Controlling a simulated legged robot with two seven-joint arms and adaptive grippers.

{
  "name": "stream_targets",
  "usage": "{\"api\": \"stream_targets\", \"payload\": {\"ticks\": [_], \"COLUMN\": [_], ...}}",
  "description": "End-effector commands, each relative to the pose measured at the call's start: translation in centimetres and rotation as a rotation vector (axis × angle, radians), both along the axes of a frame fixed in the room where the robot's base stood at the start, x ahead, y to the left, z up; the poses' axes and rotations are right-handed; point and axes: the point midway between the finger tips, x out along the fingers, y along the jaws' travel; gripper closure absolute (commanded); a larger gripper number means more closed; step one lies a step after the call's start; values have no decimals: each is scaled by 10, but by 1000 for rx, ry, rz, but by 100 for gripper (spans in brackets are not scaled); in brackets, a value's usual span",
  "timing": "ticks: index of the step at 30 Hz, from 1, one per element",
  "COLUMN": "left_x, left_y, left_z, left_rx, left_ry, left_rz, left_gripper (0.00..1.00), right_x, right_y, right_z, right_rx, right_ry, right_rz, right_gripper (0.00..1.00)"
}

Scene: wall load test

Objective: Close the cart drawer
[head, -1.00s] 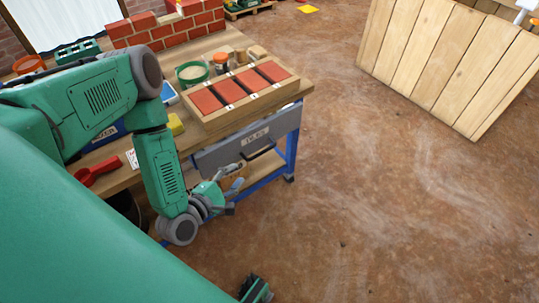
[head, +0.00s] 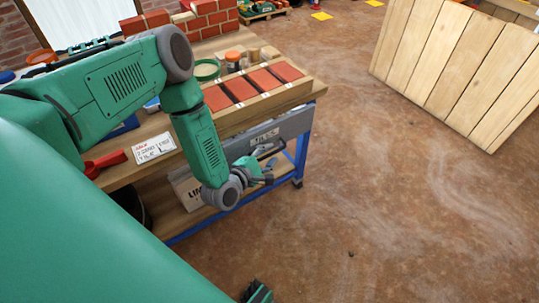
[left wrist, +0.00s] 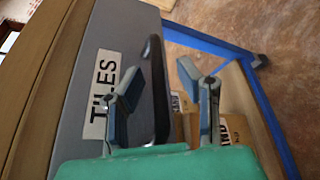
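The cart drawer has a grey front (head: 292,125) with a TILES label (head: 264,136) and a dark handle (left wrist: 156,95). It sits under the cart's wooden top; I cannot tell how far it stands out. My left gripper (head: 263,173) is in front of the drawer, by the handle. In the left wrist view my left gripper (left wrist: 160,92) has its two fingers well apart, with nothing clamped. The handle shows between them in that picture; contact cannot be judged. My right gripper is not clearly seen.
The cart's top (head: 120,180) holds a tray of red tiles (head: 258,82), a green tub (head: 206,70), a red tool (head: 104,163) and a white card (head: 154,147). A wooden crate (head: 455,65) stands right. The floor between is clear.

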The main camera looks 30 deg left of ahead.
Motion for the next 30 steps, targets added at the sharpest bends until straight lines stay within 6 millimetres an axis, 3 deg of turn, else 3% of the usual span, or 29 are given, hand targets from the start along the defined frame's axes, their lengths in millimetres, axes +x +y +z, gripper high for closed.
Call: {"api": "stream_targets", "payload": {"ticks": [2,4,5,11,19,27,28,29,30], "left_x": [0,0,0,0,13,13,13,14,14], "left_y": [0,0,0,1,33,35,35,35,35], "left_z": [0,0,0,0,-1,-1,-1,-1,-1], "left_rx": [0,0,0,1,3,4,4,4,4], "left_ry": [0,0,0,1,0,1,2,1,1], "left_rz": [0,0,0,0,2,3,4,3,3], "left_gripper": [73,97,100,100,100,100,79,69,69], "right_x": [0,0,0,0,0,0,0,0,0], "right_y": [0,0,0,0,0,0,0,0,0], "right_z": [0,0,0,0,-7,-6,-6,-6,-6], "right_rx": [0,0,0,0,0,0,0,0,0], "right_ry": [0,0,0,0,0,0,0,0,0], "right_rz": [0,0,0,0,0,0,0,0,0], "right_gripper": [100,100,100,100,100,100,100,100,100]}}
